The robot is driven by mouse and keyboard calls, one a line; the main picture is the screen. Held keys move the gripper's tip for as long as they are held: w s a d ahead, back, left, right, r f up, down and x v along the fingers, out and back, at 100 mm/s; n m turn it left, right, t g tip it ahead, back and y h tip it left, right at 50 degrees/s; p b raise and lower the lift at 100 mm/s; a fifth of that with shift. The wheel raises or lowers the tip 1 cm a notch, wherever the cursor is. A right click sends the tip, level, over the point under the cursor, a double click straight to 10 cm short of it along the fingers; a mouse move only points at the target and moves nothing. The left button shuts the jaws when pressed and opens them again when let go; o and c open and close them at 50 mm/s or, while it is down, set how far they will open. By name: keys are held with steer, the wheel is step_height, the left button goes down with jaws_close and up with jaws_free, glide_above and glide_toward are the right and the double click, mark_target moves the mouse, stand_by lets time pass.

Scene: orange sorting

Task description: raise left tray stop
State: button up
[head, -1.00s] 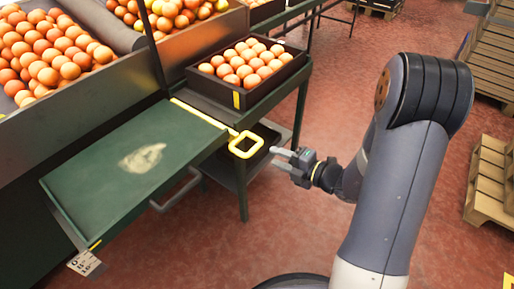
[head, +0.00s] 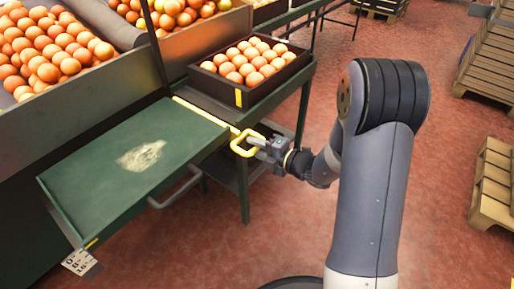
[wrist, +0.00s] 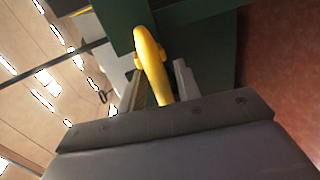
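The left tray stop is a yellow bar (head: 205,111) along the right edge of the green tray (head: 95,190), with a yellow loop handle (head: 247,143) at its near end. My gripper (head: 257,145) is at the right side of that loop in the head view. In the wrist view the yellow handle (wrist: 152,65) stands between the two fingers of my gripper (wrist: 158,85). The fingers are apart, with a visible gap on the right side of the handle. The tray is empty except for a pale worn patch.
A dark crate of oranges (head: 240,98) stands on the green stand behind the handle. Bins of oranges (head: 50,50) are at the upper left. A grey bar handle (head: 176,190) sits below the tray edge. Wooden pallets (head: 492,185) lie at the right; red floor is clear between.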

jaws_close()
stand_by(0.3)
step_height(320, 180, up, 5)
steer(key=p, duration=0.4)
steer(key=shift+p, duration=0.4)
steer(key=shift+c, duration=0.7)
jaws_free()
steer(key=shift+r, duration=0.15)
steer(key=shift+o, duration=1.2)
steer(key=shift+d, duration=0.1)
